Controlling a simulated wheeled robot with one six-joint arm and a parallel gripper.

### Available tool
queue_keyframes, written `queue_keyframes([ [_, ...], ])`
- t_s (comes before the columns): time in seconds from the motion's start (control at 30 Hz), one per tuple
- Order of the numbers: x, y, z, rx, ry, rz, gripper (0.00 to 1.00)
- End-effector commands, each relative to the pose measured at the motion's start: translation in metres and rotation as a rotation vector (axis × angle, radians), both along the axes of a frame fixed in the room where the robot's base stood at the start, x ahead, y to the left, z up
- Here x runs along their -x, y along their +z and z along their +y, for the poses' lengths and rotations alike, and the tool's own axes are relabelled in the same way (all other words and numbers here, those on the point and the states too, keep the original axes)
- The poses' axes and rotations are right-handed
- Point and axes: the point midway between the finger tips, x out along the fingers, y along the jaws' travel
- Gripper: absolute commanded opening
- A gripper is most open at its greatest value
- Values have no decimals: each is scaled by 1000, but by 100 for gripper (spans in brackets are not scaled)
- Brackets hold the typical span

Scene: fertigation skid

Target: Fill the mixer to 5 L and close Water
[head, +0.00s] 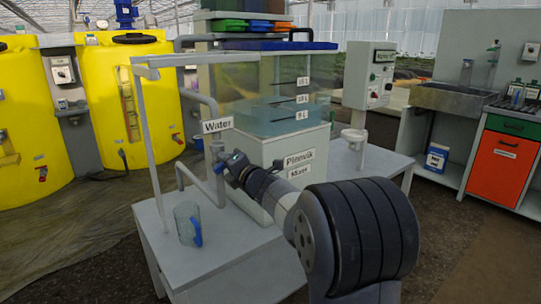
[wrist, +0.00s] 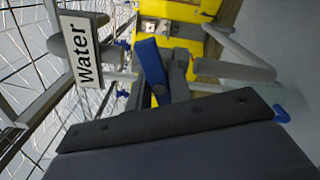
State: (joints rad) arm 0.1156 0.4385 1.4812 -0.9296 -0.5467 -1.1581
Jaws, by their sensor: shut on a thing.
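The mixer tank (head: 262,122) is clear, with 15 L, 10 L and 5 L marks on its front. Pale blue water stands low in it; its near edge looks close to the 5 L mark, but I cannot read it exactly. The Water sign (head: 217,125) hangs by the grey pipe left of the tank and also shows in the wrist view (wrist: 84,52). My gripper (head: 232,164) is at the valve below the sign, shut on its blue lever (wrist: 150,66). My fingers and wrist partly hide the valve body in both views.
A clear jug (head: 186,222) with a blue handle stands on the table (head: 168,262) below the pipe. Yellow tanks (head: 112,95) are at the left. A control box (head: 369,75) stands behind right, and a sink (head: 452,97) farther right.

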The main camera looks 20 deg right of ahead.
Motion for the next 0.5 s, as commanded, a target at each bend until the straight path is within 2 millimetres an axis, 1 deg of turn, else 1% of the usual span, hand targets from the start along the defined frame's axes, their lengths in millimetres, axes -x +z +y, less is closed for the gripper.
queue_keyframes([
  [0.3, 0, 1, 0, -22, -1, 9, 0],
  [0.37, 0, 3, 0, -77, -1, 29, 0],
  [0.5, 0, 5, 0, -286, -2, 99, 0],
])
